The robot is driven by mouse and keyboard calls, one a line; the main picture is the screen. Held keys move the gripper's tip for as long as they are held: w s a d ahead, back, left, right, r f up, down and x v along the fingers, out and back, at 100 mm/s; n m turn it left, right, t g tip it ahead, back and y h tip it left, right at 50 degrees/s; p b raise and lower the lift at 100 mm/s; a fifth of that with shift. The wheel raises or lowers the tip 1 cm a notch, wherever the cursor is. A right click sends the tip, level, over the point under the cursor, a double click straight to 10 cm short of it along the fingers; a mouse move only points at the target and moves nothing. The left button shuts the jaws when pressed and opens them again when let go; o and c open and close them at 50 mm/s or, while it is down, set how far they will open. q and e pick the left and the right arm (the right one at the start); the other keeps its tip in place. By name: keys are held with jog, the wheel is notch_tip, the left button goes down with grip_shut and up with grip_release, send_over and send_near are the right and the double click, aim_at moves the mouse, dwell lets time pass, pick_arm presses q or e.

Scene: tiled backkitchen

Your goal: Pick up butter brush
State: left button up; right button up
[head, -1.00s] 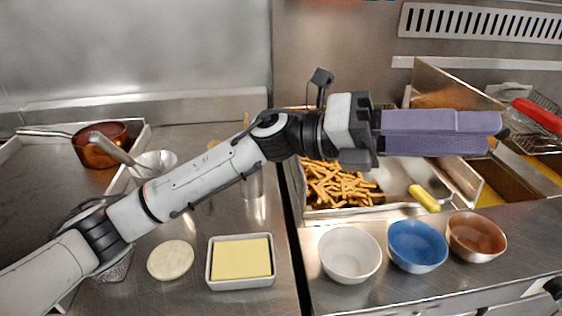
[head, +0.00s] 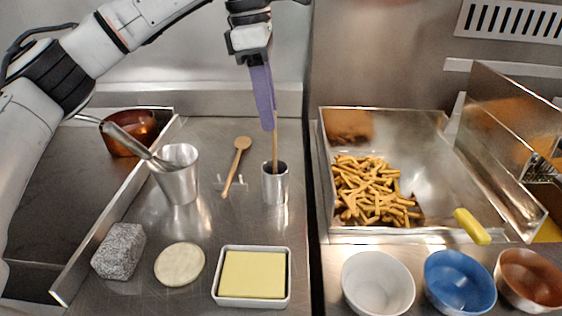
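A thin wooden handle (head: 275,149), likely the butter brush, stands nearly upright in a small metal cup (head: 275,186). Its lower end is hidden in the cup. My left gripper (head: 267,128) points down from above, its purple fingers at the handle's upper part and overlapping it in the picture. One finger covers the other, so I cannot tell whether they are closed on the handle. My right gripper is out of view.
A wooden spoon (head: 238,163) lies on a small rest left of the cup. A taller metal cup (head: 179,184) holds a metal-handled tool. Butter in a white dish (head: 252,301), dough (head: 180,264) and a grey stone block (head: 119,251) are in front. A fries tray (head: 421,234) is right.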

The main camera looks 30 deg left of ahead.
aim_at(275, 159)
pick_arm(q)
notch_tip(275, 159, down, 8)
jog(key=d, duration=0.1)
jog(key=shift+w+d+p, duration=0.25)
jog(key=shift+w+p, duration=0.05)
jog(key=shift+w, duration=0.15)
jog(key=shift+r, duration=0.1)
grip_shut()
